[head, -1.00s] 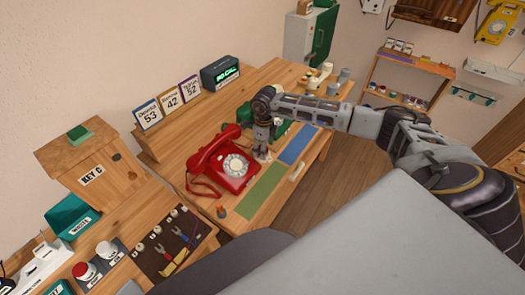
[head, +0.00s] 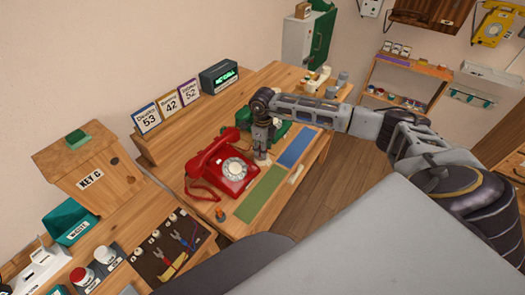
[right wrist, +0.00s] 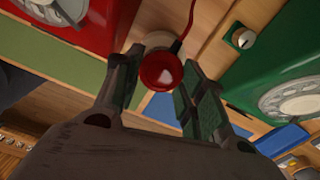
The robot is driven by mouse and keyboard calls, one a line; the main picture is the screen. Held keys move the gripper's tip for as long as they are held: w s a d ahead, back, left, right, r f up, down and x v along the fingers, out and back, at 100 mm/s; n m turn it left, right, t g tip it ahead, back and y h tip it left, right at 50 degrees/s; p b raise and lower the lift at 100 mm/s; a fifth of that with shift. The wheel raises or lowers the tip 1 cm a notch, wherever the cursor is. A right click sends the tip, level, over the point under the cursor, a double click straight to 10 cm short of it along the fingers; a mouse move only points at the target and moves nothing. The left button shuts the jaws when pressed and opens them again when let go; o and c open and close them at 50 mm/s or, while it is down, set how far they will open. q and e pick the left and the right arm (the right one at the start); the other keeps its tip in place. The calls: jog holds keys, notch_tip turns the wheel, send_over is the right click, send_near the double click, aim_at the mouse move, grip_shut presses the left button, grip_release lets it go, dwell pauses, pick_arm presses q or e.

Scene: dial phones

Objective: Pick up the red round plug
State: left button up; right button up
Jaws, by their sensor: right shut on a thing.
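The red round plug (right wrist: 161,71) shows in the right wrist view, with a red cord running up from it. It sits between the two fingers of my right gripper (right wrist: 160,78), which is shut on it. In the head view, my right gripper (head: 261,155) points down at the desk, just right of the red dial phone (head: 232,171). The plug cannot be made out there. My left gripper is not in view.
A green phone (head: 284,132) stands close behind my right gripper. A green mat (head: 262,190) and a blue mat (head: 297,147) lie on the desk. A small orange-topped item (head: 220,214) stands in front of the red phone. A dark display box (head: 219,76) is at the back.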

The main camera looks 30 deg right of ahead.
jog(key=shift+r+b, duration=0.35)
jog(key=shift+r, duration=4.05)
